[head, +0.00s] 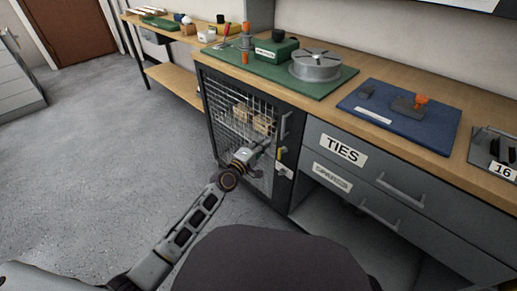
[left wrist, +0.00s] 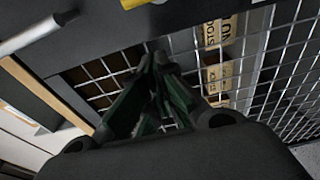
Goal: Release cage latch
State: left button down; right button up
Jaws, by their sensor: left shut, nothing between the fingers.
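The cage (head: 225,113) is a dark-framed cabinet with a wire mesh door under the workbench. A yellow latch piece (head: 281,154) sits on the right frame of the door, below a vertical grey handle (head: 284,126). In the left wrist view a yellow part (left wrist: 133,3) shows at the top edge, and the mesh (left wrist: 285,60) fills the right side. My left gripper (head: 264,148) is in front of the mesh, just left of the latch, shut and empty. Its fingers (left wrist: 160,62) point at the mesh; contact cannot be told. My right gripper is not in view.
Tan boxes (head: 262,123) stand inside the cage. A white label plate (head: 284,171) is below the latch. Drawers marked TIES (head: 342,149) and a lower drawer (head: 333,176) with handles are to the right. The bench top holds a green mat (head: 262,74) and a blue mat (head: 437,128). Floor at left is clear.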

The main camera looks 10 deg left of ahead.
pick_arm(q)
jog(key=shift+w+d, duration=0.25)
jog(key=shift+w, duration=0.25)
jog(key=shift+s+d, duration=0.2)
jog(key=shift+s, duration=0.05)
jog(key=shift+s+d, duration=0.35)
jog(key=shift+s, duration=0.05)
jog(key=shift+s+d, duration=0.7)
jog(key=shift+s, duration=0.05)
jog(key=shift+s+d, duration=0.1)
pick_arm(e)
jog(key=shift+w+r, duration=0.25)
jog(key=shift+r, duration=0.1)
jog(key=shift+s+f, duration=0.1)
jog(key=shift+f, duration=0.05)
pick_arm(q)
jog(key=shift+r+m, duration=0.1)
jog(key=shift+m, duration=0.2)
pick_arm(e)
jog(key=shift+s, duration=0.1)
pick_arm(q)
jog(key=shift+s+d+r+m, duration=0.1)
jog(key=shift+d+r+m, duration=0.1)
jog(key=shift+m, duration=0.4)
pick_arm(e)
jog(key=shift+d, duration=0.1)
